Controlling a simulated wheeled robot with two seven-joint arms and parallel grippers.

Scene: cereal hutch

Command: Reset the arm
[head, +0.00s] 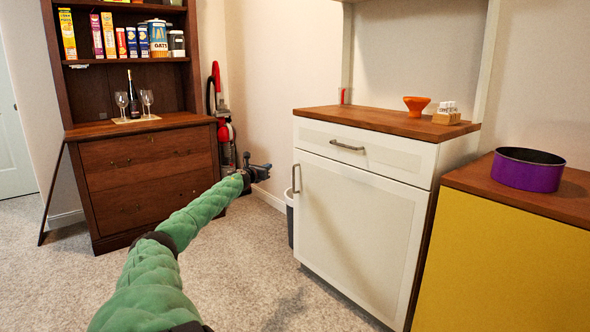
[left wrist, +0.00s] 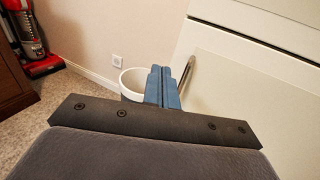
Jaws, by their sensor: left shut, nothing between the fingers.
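My left arm, in a green sleeve, reaches forward from the bottom of the head view. Its gripper (head: 262,169) is in the air between the dark wooden hutch and the white cabinet, left of the cabinet's door handle. In the left wrist view its blue fingers (left wrist: 162,88) are together with nothing between them. They appear in front of a white bin (left wrist: 133,82); whether they touch anything there is not visible, but they hold nothing. My right gripper is not in view.
The white cabinet (head: 358,222) stands right of the gripper, its drawer and door shut. A dark hutch (head: 150,180) with boxes, a bottle and glasses stands left. A red vacuum (head: 224,130) stands behind. A purple pot (head: 527,170) sits far right. Carpet in front is clear.

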